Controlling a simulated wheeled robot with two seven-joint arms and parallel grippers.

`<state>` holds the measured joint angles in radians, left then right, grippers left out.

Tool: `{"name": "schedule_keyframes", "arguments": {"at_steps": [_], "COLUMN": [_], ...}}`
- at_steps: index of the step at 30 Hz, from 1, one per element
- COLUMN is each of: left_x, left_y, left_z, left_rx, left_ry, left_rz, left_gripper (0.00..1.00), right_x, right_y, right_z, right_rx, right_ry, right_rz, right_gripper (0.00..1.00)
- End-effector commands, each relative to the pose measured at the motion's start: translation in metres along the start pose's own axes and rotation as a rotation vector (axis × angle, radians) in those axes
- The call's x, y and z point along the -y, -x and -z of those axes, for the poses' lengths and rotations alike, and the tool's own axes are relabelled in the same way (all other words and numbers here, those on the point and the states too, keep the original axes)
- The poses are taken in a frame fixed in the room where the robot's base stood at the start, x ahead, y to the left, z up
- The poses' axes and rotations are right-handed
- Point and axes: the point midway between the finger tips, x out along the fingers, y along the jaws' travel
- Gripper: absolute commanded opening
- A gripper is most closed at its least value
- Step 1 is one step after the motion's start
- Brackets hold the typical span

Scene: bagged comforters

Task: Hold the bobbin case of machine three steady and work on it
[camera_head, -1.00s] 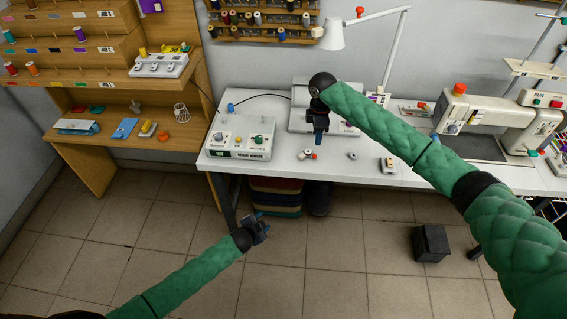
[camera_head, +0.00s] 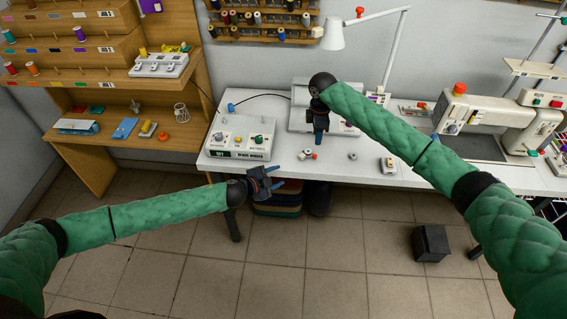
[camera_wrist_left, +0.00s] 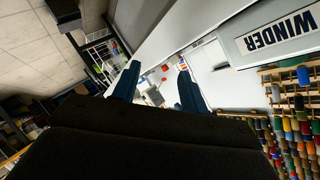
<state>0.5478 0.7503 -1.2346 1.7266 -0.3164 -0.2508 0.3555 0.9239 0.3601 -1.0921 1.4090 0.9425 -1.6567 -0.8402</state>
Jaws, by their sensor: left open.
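My left gripper (camera_head: 277,187) is open and empty, in front of the white table's (camera_head: 335,178) front edge, with its fingers pointing right. In the left wrist view its two blue fingers (camera_wrist_left: 158,84) stand apart with nothing between them. My right gripper (camera_head: 319,139) points down over the table, before a white machine base; its finger gap cannot be made out. A small round metal part (camera_head: 353,156), perhaps the bobbin case, lies on the table right of my right gripper. A small red-and-white item (camera_head: 308,154) lies below that gripper. A sewing machine (camera_head: 490,115) stands at the right.
A bobbin winder box (camera_head: 240,138) stands at the table's left end. A small beige device (camera_head: 387,165) lies near the front edge. A white lamp (camera_head: 333,35) rises behind. A black box (camera_head: 430,242) is on the floor. Wooden shelves (camera_head: 70,50) stand at the left.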

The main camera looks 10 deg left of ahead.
Motion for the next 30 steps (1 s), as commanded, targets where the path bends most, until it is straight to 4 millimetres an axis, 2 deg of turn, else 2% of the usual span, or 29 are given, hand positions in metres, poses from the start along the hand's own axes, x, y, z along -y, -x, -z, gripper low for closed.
{"name": "schedule_keyframes", "arguments": {"at_steps": [12,18,26,30], "left_x": [0.026,0.035,0.040,0.040], "left_y": [-0.019,-0.025,-0.030,-0.041], "left_z": [0.021,0.026,0.029,0.030], "left_rx": [0.009,0.015,0.018,0.017], "left_ry": [0.524,0.725,0.836,0.843], "left_rz": [0.006,0.012,0.017,0.017], "left_gripper": [0.44,0.44,0.44,0.44], "right_x": [0.000,0.000,0.000,0.000], "right_y": [0.000,0.000,0.000,0.000], "right_z": [0.000,0.000,0.000,0.000], "right_rx": [0.000,0.000,0.000,0.000], "right_ry": [0.000,0.000,0.000,0.000], "right_rz": [0.000,0.000,0.000,0.000], "right_gripper": [0.36,0.36,0.36,0.36]}}
